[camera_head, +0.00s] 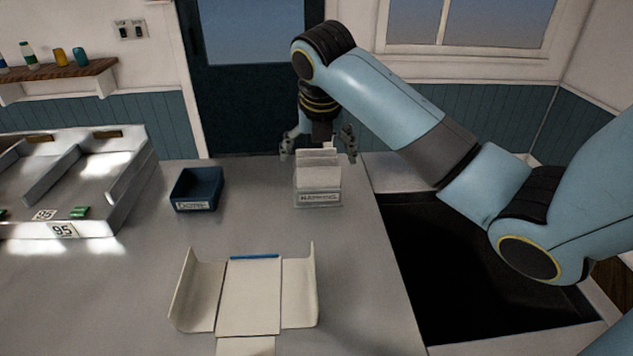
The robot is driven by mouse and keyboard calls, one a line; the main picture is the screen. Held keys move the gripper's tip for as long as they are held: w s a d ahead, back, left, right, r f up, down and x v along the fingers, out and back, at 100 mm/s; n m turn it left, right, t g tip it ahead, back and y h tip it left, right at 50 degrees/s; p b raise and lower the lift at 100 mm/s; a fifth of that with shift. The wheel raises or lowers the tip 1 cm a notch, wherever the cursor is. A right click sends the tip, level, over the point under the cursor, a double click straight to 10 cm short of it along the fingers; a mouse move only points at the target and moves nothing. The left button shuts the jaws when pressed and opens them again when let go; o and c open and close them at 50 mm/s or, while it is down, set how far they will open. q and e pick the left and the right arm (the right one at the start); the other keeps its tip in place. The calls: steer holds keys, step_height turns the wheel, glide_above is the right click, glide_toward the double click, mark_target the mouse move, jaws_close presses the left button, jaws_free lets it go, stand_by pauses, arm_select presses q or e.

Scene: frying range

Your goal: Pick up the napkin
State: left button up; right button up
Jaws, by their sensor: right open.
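White napkins (319,174) stand upright in a clear holder with a label that seems to read "NAPKINS" (318,198), near the right edge of the grey counter. My right gripper (318,155) is at the top of the napkins, pointing down, with its two fingers spread to either side of the stack. It is open; I cannot tell whether a finger touches the napkins or holder. My left gripper is out of view.
A dark blue labelled tray (197,190) stands left of the holder. An unfolded cream carton (249,296) lies at the front of the counter (120,300). A metal unit (75,190) with dividers is at the left. A dark recess lies right of the counter's edge.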

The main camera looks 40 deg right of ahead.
mark_target(319, 168)
steer(key=x, duration=0.2)
steer(key=p+x, duration=0.1)
steer(key=x, duration=0.3)
steer(key=shift+w+d+r, duration=0.1)
steer(key=shift+d, duration=0.25)
steer(key=shift+c, duration=0.3)
steer(key=c, duration=0.5)
